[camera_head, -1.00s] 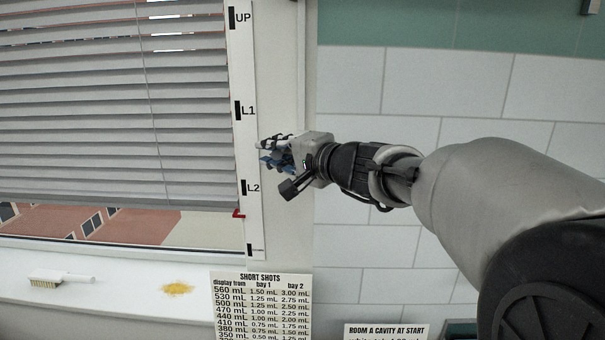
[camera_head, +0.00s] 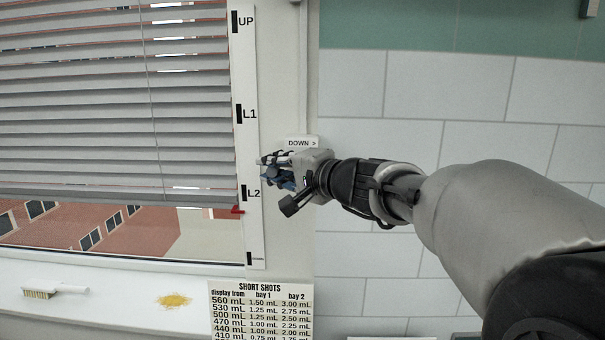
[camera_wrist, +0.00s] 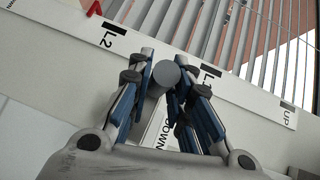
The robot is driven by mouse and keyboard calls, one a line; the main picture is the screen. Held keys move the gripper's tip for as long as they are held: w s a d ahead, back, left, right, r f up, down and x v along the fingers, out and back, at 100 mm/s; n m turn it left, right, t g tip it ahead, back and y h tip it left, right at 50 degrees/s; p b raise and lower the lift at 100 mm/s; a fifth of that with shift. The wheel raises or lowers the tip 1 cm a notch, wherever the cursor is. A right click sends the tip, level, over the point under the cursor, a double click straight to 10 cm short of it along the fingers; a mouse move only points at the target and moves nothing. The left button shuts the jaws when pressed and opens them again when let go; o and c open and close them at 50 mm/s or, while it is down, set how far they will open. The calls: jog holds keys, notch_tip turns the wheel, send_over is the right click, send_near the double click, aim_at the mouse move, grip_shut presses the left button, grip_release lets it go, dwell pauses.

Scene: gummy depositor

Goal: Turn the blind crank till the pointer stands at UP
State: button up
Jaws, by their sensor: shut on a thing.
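The blind (camera_head: 110,110) hangs over the window at left, its slats covering most of the glass. The scale strip (camera_head: 250,130) beside it bears UP at the top, then L1 and L2, with a mark at the bottom. The red pointer (camera_head: 237,211) stands a little below the L2 mark; it also shows in the wrist view (camera_wrist: 93,8). My gripper (camera_head: 266,170) is at the frame right of the strip. In the wrist view, my gripper (camera_wrist: 165,82) is shut on the grey round crank handle (camera_wrist: 166,74). The rest of the crank is mostly hidden.
A DOWN label (camera_head: 302,143) with a right-pointing arrow sits just above my gripper. A brush (camera_head: 55,290) and yellow crumbs (camera_head: 174,300) lie on the sill. A SHORT SHOTS chart (camera_head: 260,312) hangs below. The tiled wall (camera_head: 450,90) is at right.

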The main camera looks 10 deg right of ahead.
jog(key=shift+w+d+f+b, duration=0.1)
jog(key=shift+d+f+b, duration=0.15)
jog(key=shift+f, duration=0.3)
jog(key=shift+d+f+b, duration=0.2)
jog(key=shift+f+b, duration=0.05)
jog(key=shift+f, duration=0.3)
jog(key=shift+o, duration=0.2)
jog(key=shift+d+f, duration=0.15)
jog(key=f+b, duration=0.2)
jog(key=shift+d+b, duration=0.25)
jog(key=shift+b, duration=0.05)
jog(key=shift+c, duration=0.2)
jog(key=shift+s+d+f+b, duration=0.15)
jog(key=shift+s+f+b, duration=0.05)
jog(key=shift+b, duration=0.1)
jog(key=shift+r, duration=0.15)
